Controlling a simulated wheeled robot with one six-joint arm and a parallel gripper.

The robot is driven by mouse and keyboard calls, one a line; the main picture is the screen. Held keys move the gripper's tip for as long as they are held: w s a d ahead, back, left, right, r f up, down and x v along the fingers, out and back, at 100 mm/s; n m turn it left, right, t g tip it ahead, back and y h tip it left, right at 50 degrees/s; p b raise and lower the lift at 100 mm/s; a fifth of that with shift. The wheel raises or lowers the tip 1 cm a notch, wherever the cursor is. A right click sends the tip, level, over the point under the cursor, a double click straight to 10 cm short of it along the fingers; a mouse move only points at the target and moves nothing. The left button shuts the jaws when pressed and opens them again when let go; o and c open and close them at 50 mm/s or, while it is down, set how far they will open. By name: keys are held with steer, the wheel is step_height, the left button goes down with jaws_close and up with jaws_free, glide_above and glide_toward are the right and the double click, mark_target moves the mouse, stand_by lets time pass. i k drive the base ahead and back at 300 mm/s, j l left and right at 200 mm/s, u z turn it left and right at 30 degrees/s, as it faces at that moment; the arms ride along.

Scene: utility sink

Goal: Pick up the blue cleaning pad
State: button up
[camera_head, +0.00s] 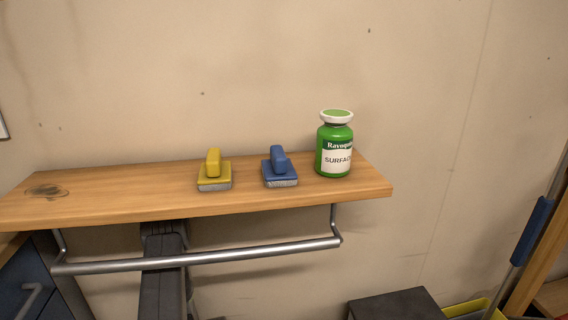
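The blue cleaning pad (279,168) sits on a wooden shelf (110,198), right of the shelf's middle. It has a raised blue handle on top and a grey underside, and nothing touches it. My gripper is not in view in the head camera, so I cannot see its position or whether it is open.
A yellow cleaning pad (214,173) stands left of the blue one. A green bottle (334,146) with a white-rimmed cap stands close on its right. The shelf's left part is clear. A metal rail (205,257) runs below the shelf's front edge.

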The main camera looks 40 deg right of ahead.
mark_target(278, 172)
steer(key=k+l+z, duration=0.15)
steer(key=z, duration=1.1)
steer(key=k+j+z, duration=0.1)
steer(key=z, duration=0.15)
steer(key=k+z, duration=0.25)
steer(key=i+j, duration=0.25)
steer(key=i, duration=0.15)
steer(key=k+l, duration=0.1)
steer(key=j+z, duration=0.05)
